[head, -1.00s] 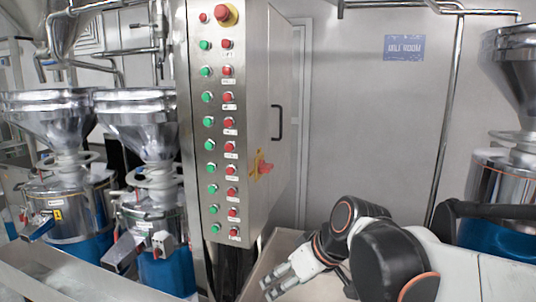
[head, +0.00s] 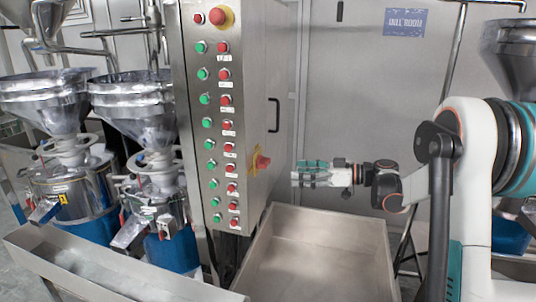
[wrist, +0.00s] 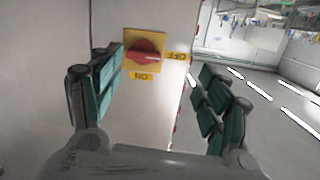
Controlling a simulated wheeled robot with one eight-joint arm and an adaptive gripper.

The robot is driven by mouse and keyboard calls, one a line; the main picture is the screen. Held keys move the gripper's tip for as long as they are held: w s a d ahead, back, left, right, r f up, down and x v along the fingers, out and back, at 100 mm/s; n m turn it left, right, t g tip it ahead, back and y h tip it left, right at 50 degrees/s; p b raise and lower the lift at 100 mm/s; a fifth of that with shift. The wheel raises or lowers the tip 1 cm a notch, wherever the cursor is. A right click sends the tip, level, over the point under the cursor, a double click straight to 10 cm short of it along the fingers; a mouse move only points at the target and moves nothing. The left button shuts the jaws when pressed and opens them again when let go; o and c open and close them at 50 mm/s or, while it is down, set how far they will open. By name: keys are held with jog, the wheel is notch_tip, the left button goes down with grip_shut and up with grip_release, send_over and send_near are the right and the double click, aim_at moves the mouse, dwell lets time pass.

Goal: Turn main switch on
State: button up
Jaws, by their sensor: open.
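The main switch is a red rotary knob on a yellow plate (head: 261,160), on the right side face of the steel control cabinet. In the wrist view the red knob (wrist: 146,51) lies roughly sideways, in line with the OFF label (wrist: 177,56). The ON label (wrist: 141,76) is below it, and both labels look upside down. My gripper (head: 294,174) points left at the cabinet side, a short way right of the switch and apart from it. In the wrist view my gripper (wrist: 162,75) is open and empty, with the switch ahead, nearer the left finger.
The control cabinet front (head: 214,130) carries rows of green and red buttons. A dark door handle (head: 274,115) is on the cabinet side above the switch. A steel tray (head: 325,250) lies below my gripper. Hopper grinders (head: 130,105) stand at left.

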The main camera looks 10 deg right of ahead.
aim_at(269, 162)
jog(key=shift+n+t+y, duration=0.4)
jog(key=shift+n+y, duration=0.2)
jog(key=shift+y, duration=0.1)
jog(key=w+a, duration=0.7)
jog(key=a, duration=0.1)
jog(key=shift+w+a+r+p, duration=0.1)
jog(key=shift+w+r+p, duration=0.25)
jog(key=shift+w+r, duration=0.05)
jog(key=shift+c, duration=0.2)
jog(key=c, duration=1)
